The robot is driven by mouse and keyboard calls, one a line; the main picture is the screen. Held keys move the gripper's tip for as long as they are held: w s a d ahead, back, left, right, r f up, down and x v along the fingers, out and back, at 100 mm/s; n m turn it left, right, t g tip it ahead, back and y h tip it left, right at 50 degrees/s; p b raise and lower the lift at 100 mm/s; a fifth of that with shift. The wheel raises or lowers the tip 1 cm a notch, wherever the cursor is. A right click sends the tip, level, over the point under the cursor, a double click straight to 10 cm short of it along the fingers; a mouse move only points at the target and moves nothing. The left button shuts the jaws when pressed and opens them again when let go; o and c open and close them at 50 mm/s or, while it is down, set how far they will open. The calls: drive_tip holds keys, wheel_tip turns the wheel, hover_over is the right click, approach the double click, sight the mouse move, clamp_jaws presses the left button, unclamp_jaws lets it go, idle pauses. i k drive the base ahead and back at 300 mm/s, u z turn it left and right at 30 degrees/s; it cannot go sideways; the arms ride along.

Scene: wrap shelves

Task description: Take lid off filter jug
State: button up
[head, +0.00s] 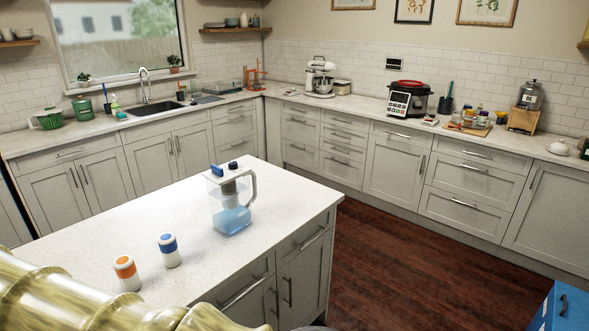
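The filter jug (231,214) stands upright on the white island counter, near its right side. It is clear, with blue-tinted water in its lower part and a handle on its right. Its lid (226,172) is on top, with a blue part at the left and a small dark blue part at the back. A grey filter part shows inside below the lid. My gripper is not in view. A yellowish ribbed shape, which may be part of my arm, fills the lower left corner, well apart from the jug.
Two white containers stand left of the jug on the island counter (120,228), one with an orange band (126,273) and one with a blue band (169,251). The rest of the island top is clear. Wooden floor (400,270) lies open to the right. A blue box (562,308) stands lower right.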

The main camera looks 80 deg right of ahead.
sight(220, 175)
drive_tip(key=z, duration=1.65)
